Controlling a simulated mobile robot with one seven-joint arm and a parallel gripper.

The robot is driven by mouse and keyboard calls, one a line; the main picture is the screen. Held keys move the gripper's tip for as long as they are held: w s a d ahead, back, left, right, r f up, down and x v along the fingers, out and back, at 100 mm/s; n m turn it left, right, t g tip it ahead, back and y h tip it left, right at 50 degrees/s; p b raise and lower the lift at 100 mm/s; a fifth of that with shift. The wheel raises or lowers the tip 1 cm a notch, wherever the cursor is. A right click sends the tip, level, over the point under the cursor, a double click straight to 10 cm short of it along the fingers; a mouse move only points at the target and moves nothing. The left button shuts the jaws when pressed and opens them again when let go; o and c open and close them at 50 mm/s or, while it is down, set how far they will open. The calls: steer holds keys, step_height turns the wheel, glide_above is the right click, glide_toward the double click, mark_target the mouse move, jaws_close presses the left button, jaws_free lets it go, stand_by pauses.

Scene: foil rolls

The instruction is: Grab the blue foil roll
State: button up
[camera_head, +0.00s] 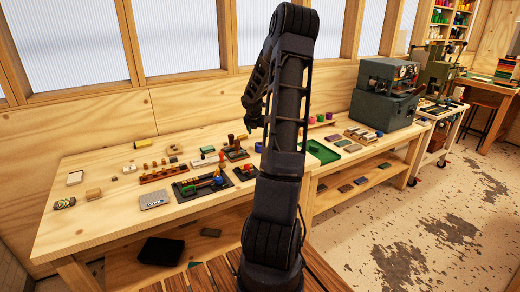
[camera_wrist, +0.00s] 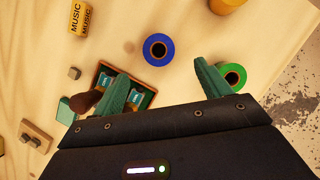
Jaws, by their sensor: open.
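The blue foil roll (camera_wrist: 147,42) stands on end on the wooden table in the wrist view, its dark core hole facing up. My gripper (camera_wrist: 161,73) has its two green fingers spread apart, with nothing between them. The blue roll lies ahead of the fingertips, between their lines, and is not touched. A green roll (camera_wrist: 241,70) stands right of it, partly covered by the right finger. In the head view my arm rises over the table and hides part of it; a small blue thing (camera_head: 258,147) beside the arm may be the roll.
In the wrist view a tray with small blue items (camera_wrist: 139,97) is behind the left finger. A yellow MUSIC box (camera_wrist: 80,18) is at upper left. The table edge and floor (camera_wrist: 303,100) show at right. In the head view a green tray (camera_head: 325,157) lies right of my arm.

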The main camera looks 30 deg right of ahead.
mark_target(260, 144)
steer(key=x, duration=0.6)
steer(key=shift+a+x, duration=0.2)
steer(key=shift+x, duration=2.4)
steer(key=shift+f, duration=0.1)
steer(key=c, duration=1.1)
